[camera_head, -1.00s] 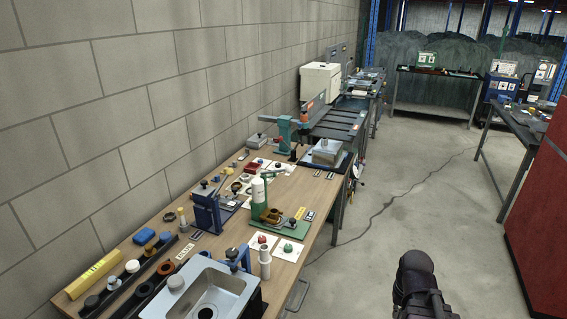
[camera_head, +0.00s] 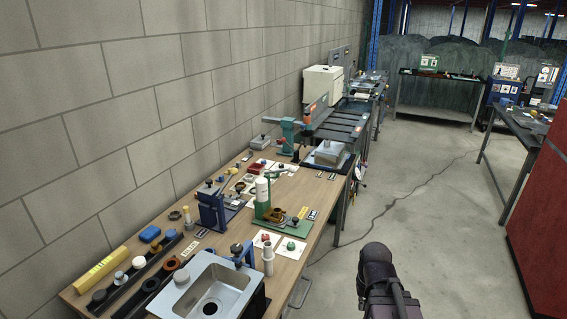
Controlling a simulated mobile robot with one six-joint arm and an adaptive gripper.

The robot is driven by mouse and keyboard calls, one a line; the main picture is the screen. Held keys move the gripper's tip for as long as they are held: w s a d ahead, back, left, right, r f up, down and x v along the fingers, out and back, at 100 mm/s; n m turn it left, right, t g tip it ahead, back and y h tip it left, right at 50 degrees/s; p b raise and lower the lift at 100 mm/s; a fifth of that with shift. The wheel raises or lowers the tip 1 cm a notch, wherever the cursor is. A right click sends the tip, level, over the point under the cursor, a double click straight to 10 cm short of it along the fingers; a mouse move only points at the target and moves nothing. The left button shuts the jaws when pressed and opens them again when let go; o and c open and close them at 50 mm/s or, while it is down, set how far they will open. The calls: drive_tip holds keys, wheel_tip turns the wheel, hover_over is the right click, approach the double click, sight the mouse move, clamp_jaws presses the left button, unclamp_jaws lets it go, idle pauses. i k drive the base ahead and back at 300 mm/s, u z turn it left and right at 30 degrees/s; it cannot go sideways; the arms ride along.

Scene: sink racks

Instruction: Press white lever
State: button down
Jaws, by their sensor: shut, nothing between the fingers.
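A green hand press (camera_head: 285,222) with a white upright cylinder (camera_head: 262,190) and a pale green arm on top stands in the middle of the wooden workbench. A second white upright cylinder (camera_head: 268,260) stands beside the sink's right edge. I cannot tell for sure which white part is the lever. A dark, rounded part of my arm rises at the bottom edge, right of the bench and apart from it. No gripper fingers show.
The bench (camera_head: 322,200) runs along a block wall. A steel sink (camera_head: 238,296), a blue press (camera_head: 212,210) and small parts crowd it. A red cabinet (camera_head: 540,215) stands at the right. The concrete floor (camera_head: 440,210) between is clear.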

sight(292, 169)
drive_tip(key=i, duration=1)
